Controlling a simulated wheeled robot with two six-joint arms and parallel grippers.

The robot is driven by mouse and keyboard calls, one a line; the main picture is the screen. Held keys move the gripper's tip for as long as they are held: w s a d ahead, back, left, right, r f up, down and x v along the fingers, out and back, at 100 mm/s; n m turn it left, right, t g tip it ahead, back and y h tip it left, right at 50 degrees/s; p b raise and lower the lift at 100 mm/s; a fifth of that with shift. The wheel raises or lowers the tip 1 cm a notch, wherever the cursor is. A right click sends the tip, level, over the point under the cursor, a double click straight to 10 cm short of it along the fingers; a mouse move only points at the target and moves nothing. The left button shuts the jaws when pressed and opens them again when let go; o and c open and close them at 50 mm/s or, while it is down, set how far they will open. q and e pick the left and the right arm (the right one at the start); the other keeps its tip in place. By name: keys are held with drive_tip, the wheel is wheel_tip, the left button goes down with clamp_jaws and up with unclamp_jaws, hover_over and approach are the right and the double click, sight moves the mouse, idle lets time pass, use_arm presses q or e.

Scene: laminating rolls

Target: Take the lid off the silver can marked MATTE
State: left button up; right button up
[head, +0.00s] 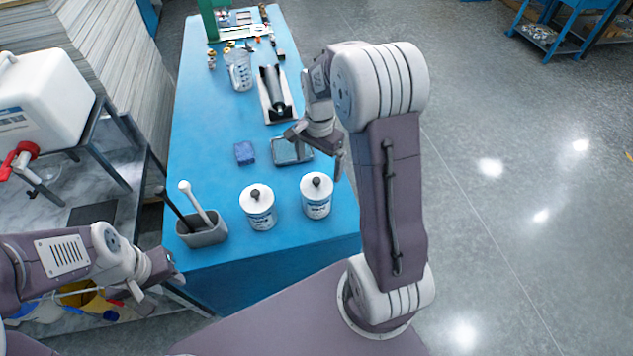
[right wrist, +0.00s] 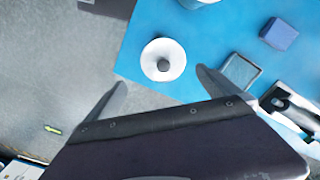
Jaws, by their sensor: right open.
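Two silver cans with white lids and dark round knobs stand upright on the blue table: a left can (head: 262,218) and a right can (head: 317,207). Both lids are on. Their labels are too small to read, so I cannot tell which says MATTE. My right gripper (head: 317,155) is open and empty, above and behind the right can. In the right wrist view, the right can's lid (right wrist: 163,62) shows between and beyond the fingertips (right wrist: 162,84), apart from them. My left gripper (head: 163,287) is off the table's left front corner, low; its jaw opening is unclear.
A grey holder (head: 205,235) with two upright handled tools stands left of the cans. Behind are a blue block (head: 244,153), a shallow grey tray (head: 283,152), a black roller (head: 275,92) on a stand and a clear jug (head: 239,72). A white container (head: 45,95) stands at left.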

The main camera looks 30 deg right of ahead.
sight(317, 181)
drive_tip(key=f, duration=0.1)
drive_tip(key=w+f, duration=0.1)
drive_tip(key=f, duration=0.2)
drive_tip(key=shift+w+a+p, duration=0.15)
drive_tip(key=shift+a+p, duration=0.1)
drive_tip(key=shift+p, duration=0.05)
drive_tip(key=shift+w+f, duration=0.15)
drive_tip(key=shift+f, duration=0.1)
drive_tip(key=shift+d+f, duration=0.1)
drive_tip(key=f, duration=0.1)
drive_tip(key=s+f+p, duration=0.1)
drive_tip(key=shift+s+f, duration=0.2)
drive_tip(key=shift+f, duration=0.1)
drive_tip(key=shift+w+f, duration=0.25)
drive_tip(key=shift+f, duration=0.75)
drive_tip(key=shift+w+f, duration=0.15)
drive_tip(key=shift+w, duration=0.05)
drive_tip(key=shift+s, duration=0.25)
drive_tip(key=c, duration=1.1)
use_arm(q)
drive_tip(key=shift+w+a+r, duration=0.1)
drive_tip(key=shift+w+r, duration=0.35)
drive_tip(key=shift+r, duration=0.3)
use_arm(e)
drive_tip(key=shift+w, duration=0.1)
use_arm(q)
drive_tip(key=shift+w+f, duration=0.1)
use_arm(e)
drive_tip(key=shift+r, duration=0.2)
